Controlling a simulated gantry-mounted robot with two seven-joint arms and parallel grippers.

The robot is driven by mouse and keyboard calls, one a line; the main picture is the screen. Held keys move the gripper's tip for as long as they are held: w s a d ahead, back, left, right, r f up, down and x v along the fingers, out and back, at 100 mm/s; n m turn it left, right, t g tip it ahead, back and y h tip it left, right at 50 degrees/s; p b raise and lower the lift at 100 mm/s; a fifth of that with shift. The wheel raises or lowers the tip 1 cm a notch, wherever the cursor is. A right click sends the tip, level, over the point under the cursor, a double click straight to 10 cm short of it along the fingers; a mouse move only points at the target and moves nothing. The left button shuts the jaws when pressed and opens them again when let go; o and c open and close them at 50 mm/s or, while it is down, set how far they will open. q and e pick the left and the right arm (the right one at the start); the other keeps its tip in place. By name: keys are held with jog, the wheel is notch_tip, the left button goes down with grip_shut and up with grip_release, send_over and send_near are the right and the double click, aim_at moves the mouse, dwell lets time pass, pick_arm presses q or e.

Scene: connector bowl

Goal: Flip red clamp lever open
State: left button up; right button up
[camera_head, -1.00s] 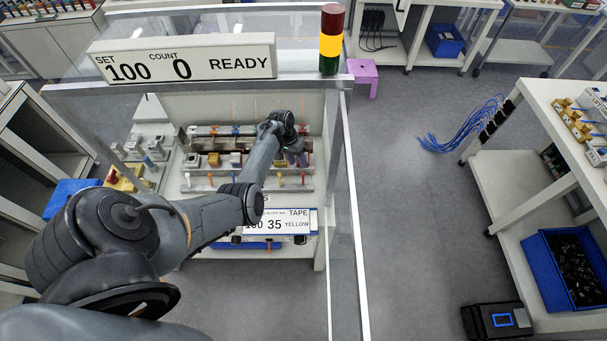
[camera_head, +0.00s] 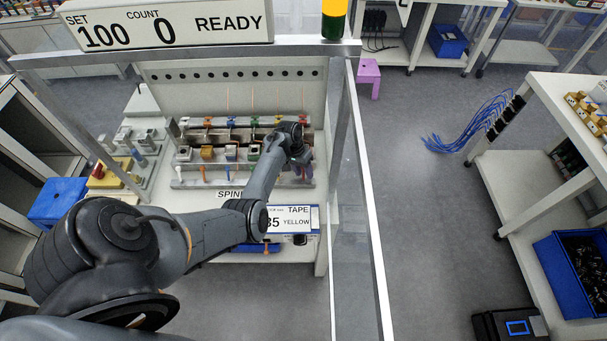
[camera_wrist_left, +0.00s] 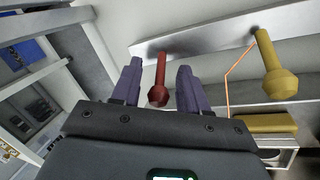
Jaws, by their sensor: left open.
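The red clamp lever (camera_wrist_left: 159,80) shows in the left wrist view as a dark red stem with a rounded knob, fixed to a pale metal rail (camera_wrist_left: 205,32). My left gripper (camera_wrist_left: 160,76) is open, with its two purple fingers on either side of the red lever. Gaps show between lever and fingers; I cannot tell how deep the lever sits between them. In the head view my left gripper (camera_head: 302,168) is at the right end of the fixture, and the arm partly hides that end. My right gripper is not in view.
A yellow lever (camera_wrist_left: 270,68) stands right of the red one, with a thin orange line between them. In the head view, a clear side panel (camera_head: 352,200) stands close right of my arm. A tape sign (camera_head: 296,219) fronts the bench.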

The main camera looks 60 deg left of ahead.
pick_arm(q)
grip_shut()
jog(key=shift+d+r+p, duration=0.1)
jog(key=shift+p, duration=0.55)
jog(key=t+y+p, duration=0.1)
jog(key=p, duration=0.1)
jog(key=d+y+p, duration=0.1)
jog(key=y+p, duration=0.1)
jog(key=p, duration=0.1)
jog(key=shift+s+r+t, duration=0.35)
jog(key=shift+s+t, duration=0.05)
jog(key=shift+d+m+y+p, duration=0.15)
jog(key=shift+m+y+p, duration=0.15)
jog(key=shift+y+p, duration=0.25)
jog(key=shift+s+d+f+t+y+p, duration=0.25)
jog(key=shift+d+t+y+p, duration=0.1)
jog(key=shift+t+y, duration=0.4)
jog(key=shift+s+d+f+t+y, duration=0.1)
jog(key=shift+d+t+y, duration=0.2)
jog(key=shift+y, duration=0.4)
jog(key=shift+s+d+f+m+t+y+b, duration=0.2)
jog(key=shift+t+y+b, duration=0.2)
jog(key=shift+t+y, duration=0.25)
jog(key=shift+s+d+f+m+t+y+b, duration=0.1)
jog(key=shift+s+d+m+t+y+b, duration=0.1)
jog(key=shift+t+y+b, duration=0.4)
jog(key=shift+y, duration=0.25)
